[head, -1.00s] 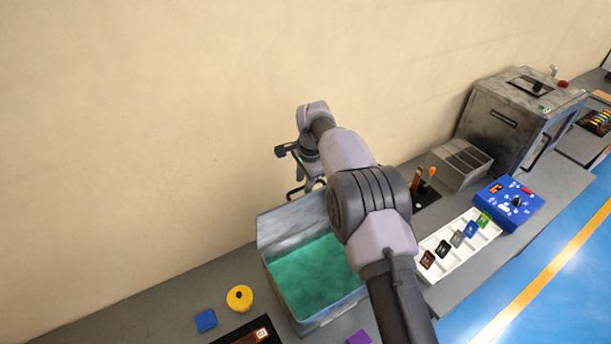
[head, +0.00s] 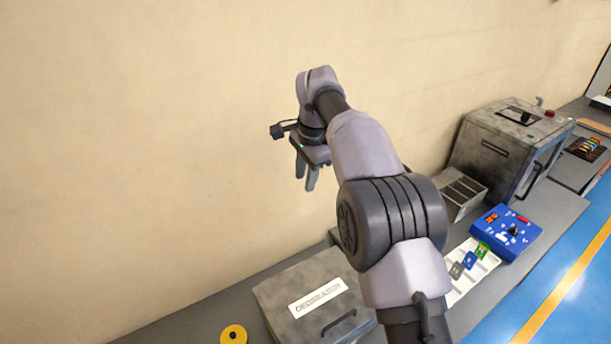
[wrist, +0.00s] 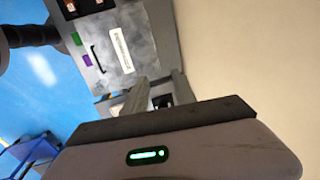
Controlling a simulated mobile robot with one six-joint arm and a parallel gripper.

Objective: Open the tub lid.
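The tub lid (head: 285,288) is a grey metal panel lying closed over the tub, with a white label (head: 317,297) and a dark bar handle (head: 338,322) near its front edge. My forearm covers part of its right side. In the wrist view the lid (wrist: 142,57) is beyond the fingers, with its handle (wrist: 98,58) on the left. My gripper (head: 305,180) is raised in front of the wall, above and behind the lid, and touches nothing. Its two fingers, also in the wrist view (wrist: 160,77), stand apart with nothing held between them.
A yellow round piece (head: 233,334) sits left of the tub. A blue control box (head: 505,232), a white tray with coloured tiles (head: 470,263) and a grey metal cabinet (head: 515,145) stand to the right. The wall (head: 150,150) is close behind my gripper.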

